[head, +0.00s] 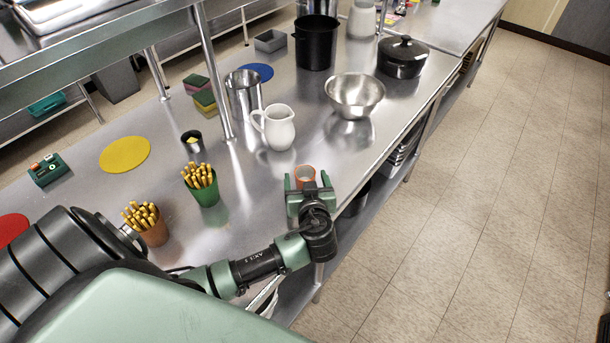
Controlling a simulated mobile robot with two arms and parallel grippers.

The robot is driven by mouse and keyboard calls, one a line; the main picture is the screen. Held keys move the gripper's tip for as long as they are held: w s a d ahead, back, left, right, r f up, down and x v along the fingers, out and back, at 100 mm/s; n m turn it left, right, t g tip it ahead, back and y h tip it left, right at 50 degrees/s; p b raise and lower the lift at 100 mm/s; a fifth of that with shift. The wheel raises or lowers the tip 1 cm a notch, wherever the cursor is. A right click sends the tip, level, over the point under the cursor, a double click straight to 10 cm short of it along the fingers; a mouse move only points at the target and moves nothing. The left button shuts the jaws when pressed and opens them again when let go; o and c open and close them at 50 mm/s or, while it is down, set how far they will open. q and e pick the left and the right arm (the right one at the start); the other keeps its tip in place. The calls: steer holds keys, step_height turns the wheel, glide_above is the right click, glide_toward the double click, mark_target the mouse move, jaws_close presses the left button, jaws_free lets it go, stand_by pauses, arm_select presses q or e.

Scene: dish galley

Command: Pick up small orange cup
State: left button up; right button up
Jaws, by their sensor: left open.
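The small orange cup (306,172) stands on the steel counter (238,226) close to its front edge. My left gripper (307,182) is open at the cup, with its fingers pointing away from me. The cup's upper part shows between and just beyond the fingertips; its lower part is hidden by the gripper. I cannot tell whether the fingers touch it. My right gripper is not in view.
A white pitcher (279,128) and a metal bowl (355,93) stand beyond the cup. A green cup of yellow sticks (207,193) and an orange-brown one (152,231) stand to the left. A shelf post (212,70) rises from the counter. Floor lies free at right.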

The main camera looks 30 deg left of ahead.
arm_select(q)
steer(key=shift+w+a+f, duration=0.25)
steer(key=shift+w+a, duration=0.05)
steer(key=shift+w, duration=0.05)
steer(key=shift+s+d, duration=0.1)
steer(key=shift+c, duration=0.7)
steer(key=c, duration=1.4)
steer(key=shift+o, duration=0.2)
steer(key=shift+r, duration=0.1)
